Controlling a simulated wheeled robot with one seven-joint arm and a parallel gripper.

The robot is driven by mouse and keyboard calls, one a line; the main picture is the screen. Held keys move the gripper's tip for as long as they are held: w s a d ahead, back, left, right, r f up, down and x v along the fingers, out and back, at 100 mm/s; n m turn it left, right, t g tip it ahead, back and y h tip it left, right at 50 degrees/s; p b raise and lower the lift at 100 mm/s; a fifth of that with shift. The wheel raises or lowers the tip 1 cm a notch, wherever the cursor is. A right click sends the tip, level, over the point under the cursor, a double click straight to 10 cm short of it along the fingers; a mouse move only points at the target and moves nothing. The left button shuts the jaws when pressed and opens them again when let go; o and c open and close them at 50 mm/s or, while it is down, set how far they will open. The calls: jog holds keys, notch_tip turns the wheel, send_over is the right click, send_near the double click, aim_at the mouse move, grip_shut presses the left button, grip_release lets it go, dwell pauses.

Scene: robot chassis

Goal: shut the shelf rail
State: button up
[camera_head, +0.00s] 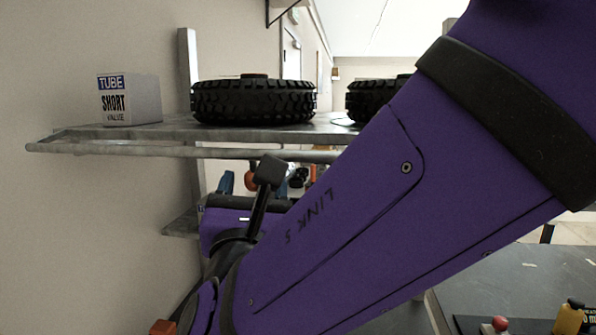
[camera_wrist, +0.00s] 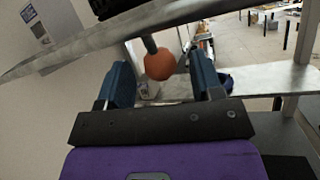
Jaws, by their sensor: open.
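The shelf rail (camera_head: 180,150) is a grey bar running along the front of the upper metal shelf (camera_head: 150,132), standing a little out from its edge. My arm hides its right part. A grey bar, rail or shelf edge, crosses the upper left of the wrist view (camera_wrist: 100,37). An orange ball knob (camera_wrist: 160,64) on a dark stem hangs below that bar. My gripper (camera_wrist: 161,72) is open, its blue fingers on either side of the knob in the picture. I cannot tell whether they touch it. In the head view the gripper is mostly hidden behind my arm.
Black tyres (camera_head: 254,101) and a white tube box (camera_head: 129,99) stand on the upper shelf. A grey upright (camera_head: 187,70) rises behind it. A lower shelf (camera_wrist: 275,78) lies beyond the gripper. A dark table (camera_head: 500,285) with small items is at lower right.

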jog(key=shift+x, duration=1.9)
grip_shut()
